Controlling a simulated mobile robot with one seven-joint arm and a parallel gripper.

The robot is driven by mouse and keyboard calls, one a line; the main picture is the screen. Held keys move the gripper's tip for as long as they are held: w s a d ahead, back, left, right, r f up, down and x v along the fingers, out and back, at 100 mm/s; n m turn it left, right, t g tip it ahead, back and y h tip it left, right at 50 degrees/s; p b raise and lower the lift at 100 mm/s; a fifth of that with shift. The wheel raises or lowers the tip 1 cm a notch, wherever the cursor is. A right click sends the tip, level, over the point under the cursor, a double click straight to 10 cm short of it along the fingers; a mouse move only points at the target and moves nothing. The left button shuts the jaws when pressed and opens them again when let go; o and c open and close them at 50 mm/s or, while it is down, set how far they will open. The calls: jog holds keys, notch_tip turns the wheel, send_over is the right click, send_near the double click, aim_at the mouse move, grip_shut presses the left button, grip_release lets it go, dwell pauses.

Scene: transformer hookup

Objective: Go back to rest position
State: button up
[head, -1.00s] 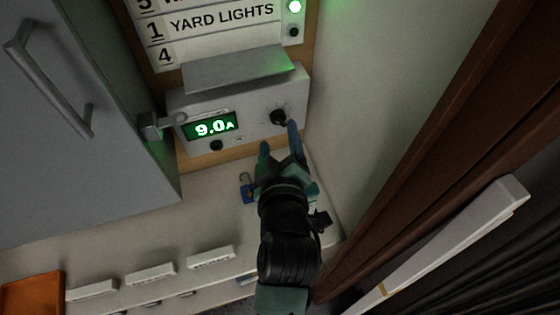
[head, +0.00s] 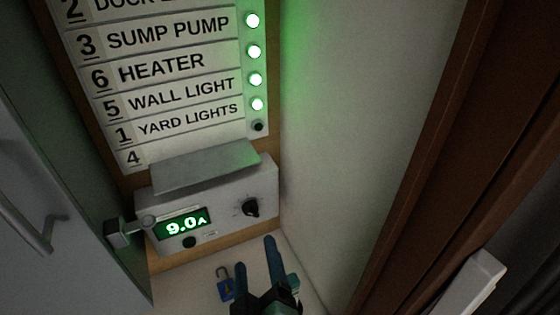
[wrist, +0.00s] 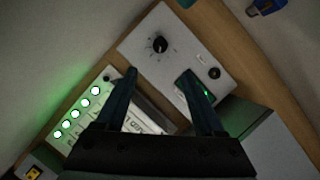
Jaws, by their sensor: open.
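My gripper (head: 256,272) is open and empty, low in the head view. Its two blue fingers stand apart below the control box (head: 225,222). The box has a black knob (head: 250,207) and a green display (head: 183,224) reading 9.0A. In the wrist view, the fingers of my gripper (wrist: 160,95) show in front of the box and panel, and the knob (wrist: 159,44) shows above them. The fingers appear clear of the knob.
A label board (head: 165,70) lists circuits, with several lights lit green and the one by YARD LIGHTS dark. A blue padlock (head: 225,288) lies left of my gripper. A grey cabinet door (head: 50,190) stands at left, a brown wooden frame (head: 440,130) at right.

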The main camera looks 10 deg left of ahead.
jog(key=w+d+r+m+t+h+p, duration=0.1)
jog(key=w+d+r+m+t, duration=0.1)
jog(key=r, duration=0.8)
jog(key=w+d+r+m+t+p, duration=0.1)
jog(key=w+r+m+t, duration=0.15)
jog(key=r, duration=0.65)
jog(key=w+d+r+m+t+h+p, duration=0.1)
jog(key=d+r+t+p, duration=0.15)
jog(key=r, duration=0.75)
jog(key=s+d+r+m+t+h, duration=0.1)
jog(key=s+r+m+t, duration=0.2)
jog(key=r, duration=0.7)
jog(key=s+d+r+m+t+h+p, duration=0.1)
jog(key=s+r+m+t, duration=0.2)
jog(key=r, duration=0.8)
jog(key=shift+s+d+r+m+t+h, duration=0.25)
jog(key=shift+s+m+t+h, duration=0.05)
jog(key=shift+s+m+h, duration=0.1)
jog(key=shift+a, duration=0.15)
